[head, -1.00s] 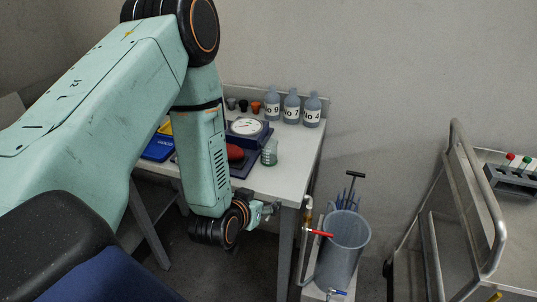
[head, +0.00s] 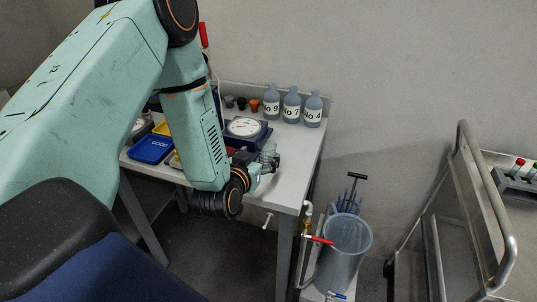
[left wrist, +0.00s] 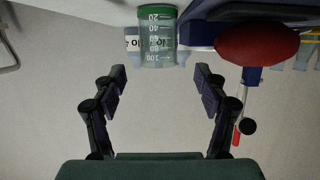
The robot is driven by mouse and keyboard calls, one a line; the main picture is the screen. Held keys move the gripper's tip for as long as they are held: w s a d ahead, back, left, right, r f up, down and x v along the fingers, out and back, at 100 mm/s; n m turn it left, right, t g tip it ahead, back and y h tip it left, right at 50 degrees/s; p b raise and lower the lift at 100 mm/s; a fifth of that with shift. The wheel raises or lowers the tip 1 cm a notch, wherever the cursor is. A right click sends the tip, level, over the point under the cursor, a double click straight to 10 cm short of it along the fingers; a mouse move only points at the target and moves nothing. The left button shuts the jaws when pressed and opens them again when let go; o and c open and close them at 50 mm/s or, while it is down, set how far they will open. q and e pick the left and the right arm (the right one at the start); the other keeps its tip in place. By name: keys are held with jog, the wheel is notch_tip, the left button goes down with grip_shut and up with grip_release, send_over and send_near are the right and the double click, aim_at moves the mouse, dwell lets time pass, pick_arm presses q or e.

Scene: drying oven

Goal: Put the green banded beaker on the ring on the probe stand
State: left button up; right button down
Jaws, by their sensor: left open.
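The green banded beaker (head: 268,153) is a clear glass on the white table, near its right front part. In the left wrist view, which shows the scene upside down, the beaker (left wrist: 157,42) has white graduations and a green band. My left gripper (head: 273,163) is open at the beaker's near side. In the left wrist view the open fingers (left wrist: 160,82) point at the beaker, apart from it, with nothing between them. A blue post with a red-tipped part (left wrist: 237,135) may be the probe stand; its red part (head: 203,35) shows above my arm. I cannot make out the ring.
A dial scale (head: 243,127) and a large red rounded object (left wrist: 256,43) are close to the beaker. Bottles (head: 291,105) line the table's back. A blue tray (head: 151,148) is on the left. A grey bucket (head: 343,250) and a metal cart (head: 465,200) stand to the right.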

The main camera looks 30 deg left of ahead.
aim_at(264, 151)
pick_arm(q)
jog(key=shift+w, duration=0.4)
jog(key=x, duration=0.6)
jog(key=shift+f, duration=0.1)
jog(key=shift+s+d+r, duration=0.1)
jog(key=shift+s+r, duration=0.15)
jog(key=shift+w+f, duration=0.25)
jog(key=shift+w, duration=0.1)
jog(key=c, duration=0.4)
jog(key=shift+s+r, duration=0.2)
jog(key=shift+s, duration=0.1)
jog(key=c, duration=0.5)
jog(key=shift+w+f, duration=0.15)
jog(key=shift+w, duration=0.1)
jog(key=c, duration=0.5)
jog(key=shift+c, duration=0.2)
jog(key=shift+s, duration=0.15)
